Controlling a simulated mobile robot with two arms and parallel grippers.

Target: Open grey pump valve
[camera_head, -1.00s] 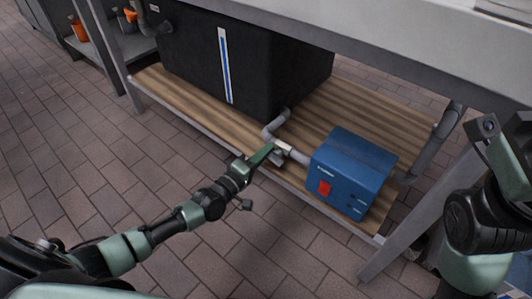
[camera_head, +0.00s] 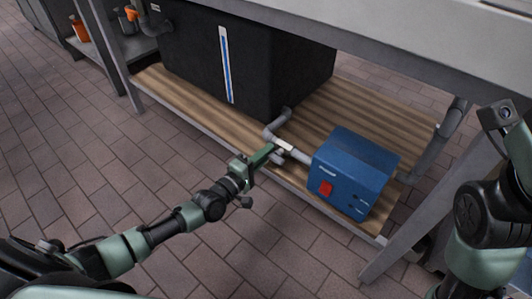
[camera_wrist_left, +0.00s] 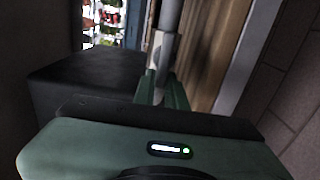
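The grey pump valve (camera_head: 283,146) sits on the grey pipe between the black tank and the blue pump box (camera_head: 352,172), on the low wooden shelf. A light-coloured piece shows on top of it. My left gripper (camera_head: 270,153) reaches in from the front left, with its fingertips at the valve. In the left wrist view, the two green fingers of my left gripper (camera_wrist_left: 161,92) stand on either side of a light grey part of the valve (camera_wrist_left: 158,62). I cannot tell whether they press on it. My right arm shows at the right edge, but its gripper is out of view.
The black tank (camera_head: 250,60) with a blue-and-white level strip stands behind the valve. The wooden shelf (camera_head: 385,95) has a metal front edge and table legs at both ends. A white tabletop (camera_head: 440,45) hangs above. The tiled floor (camera_head: 130,190) in front is clear.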

